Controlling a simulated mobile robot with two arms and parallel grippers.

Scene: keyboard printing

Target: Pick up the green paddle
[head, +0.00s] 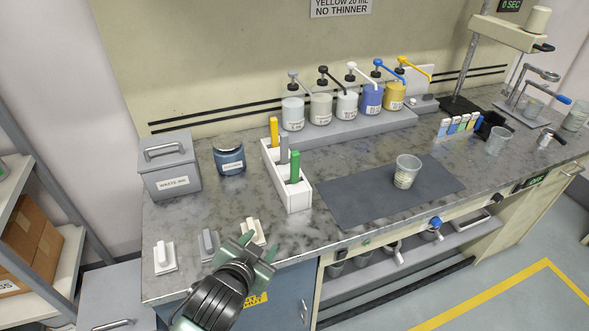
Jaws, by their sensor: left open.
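My left gripper (259,245) is open and empty at the counter's front edge. It is to the left of and nearer than the rack, apart from the green paddle. The green paddle's lower end is hidden inside the rack. My right gripper is not in view.
A grey waste bin (170,165) and a dark jar (229,158) stand left of the rack. Small holders (164,257) line the front left edge, some close to my left gripper. A dark mat (350,197) with a cup (406,172) lies right. Pump bottles (346,105) stand behind.

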